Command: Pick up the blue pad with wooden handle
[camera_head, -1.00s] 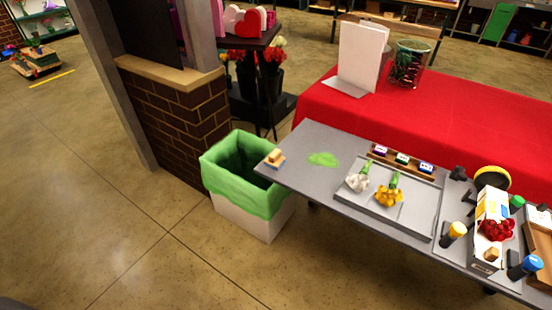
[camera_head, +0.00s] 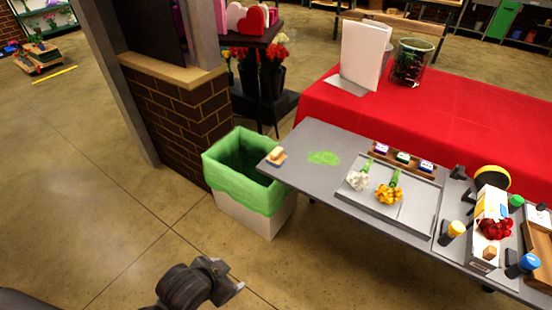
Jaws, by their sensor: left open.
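The blue pad with wooden handle (camera_head: 276,156) sits at the left end of the grey table (camera_head: 312,176), close to its edge. Its tan handle is on top and a thin blue layer shows beneath. My left gripper (camera_head: 232,283) is in view at the bottom, over the floor, in front of the bin and well short of the pad. It is open and nothing shows between its fingers. My right gripper is not in view.
A bin with a green liner (camera_head: 237,190) stands against the table's left end, below the pad. A green patch (camera_head: 323,158) lies right of the pad. A grey tray (camera_head: 411,205) holds a white and a yellow flower. A brick pillar (camera_head: 190,118) stands behind the bin.

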